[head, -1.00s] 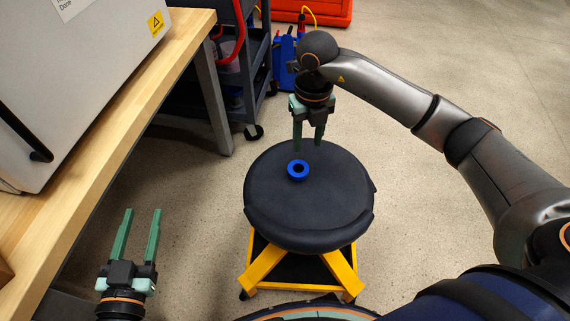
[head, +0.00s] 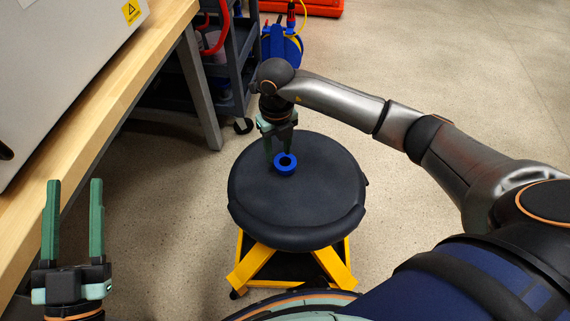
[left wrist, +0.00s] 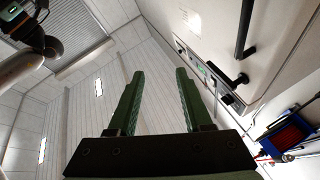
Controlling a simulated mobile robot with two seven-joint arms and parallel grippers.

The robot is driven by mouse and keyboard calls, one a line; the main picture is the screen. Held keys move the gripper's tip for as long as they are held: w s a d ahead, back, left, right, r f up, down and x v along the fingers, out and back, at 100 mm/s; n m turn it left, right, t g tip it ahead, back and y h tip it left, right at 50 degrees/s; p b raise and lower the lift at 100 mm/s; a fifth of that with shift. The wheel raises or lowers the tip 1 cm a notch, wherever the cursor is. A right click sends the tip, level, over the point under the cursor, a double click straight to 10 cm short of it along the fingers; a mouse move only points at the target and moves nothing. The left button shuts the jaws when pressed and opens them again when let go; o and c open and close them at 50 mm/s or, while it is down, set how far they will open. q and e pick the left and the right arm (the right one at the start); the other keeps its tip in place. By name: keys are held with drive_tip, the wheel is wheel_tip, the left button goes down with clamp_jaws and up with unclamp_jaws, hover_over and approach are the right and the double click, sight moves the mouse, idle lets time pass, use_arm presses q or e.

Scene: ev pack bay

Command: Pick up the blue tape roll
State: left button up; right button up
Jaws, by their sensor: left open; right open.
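The blue tape roll (head: 285,164) lies flat on the round black seat of a stool (head: 296,200), toward its far side, with its hole facing up. My right gripper (head: 279,150) points down from above, just behind the roll, with its fingers open. Its fingertips are close to the roll's far edge; I cannot tell whether they touch it. My left gripper (head: 73,215) is open and empty at the lower left, pointing up. Its fingers (left wrist: 160,100) also show in the left wrist view with nothing between them.
A wooden bench (head: 120,95) with a white cabinet (head: 60,70) stands at the left. A grey cart (head: 232,60) and a blue item (head: 283,45) stand behind the stool. The stool has yellow legs (head: 250,265). The floor to the right is clear.

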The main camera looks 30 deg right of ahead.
sight(278, 164)
drive_tip(key=f+b, duration=0.1)
drive_tip(key=f, duration=0.4)
drive_tip(key=shift+w+f+b, duration=0.2)
drive_tip(key=shift+f+b, duration=0.15)
drive_tip(key=shift+b, duration=0.05)
use_arm(q)
drive_tip(key=s+d+r+m+t+h, duration=0.1)
drive_tip(key=s+r+m+h, duration=0.4)
drive_tip(key=r, duration=0.3)
drive_tip(key=shift+s+h, duration=0.3)
drive_tip(key=shift+h, duration=0.6)
use_arm(e)
clamp_jaws()
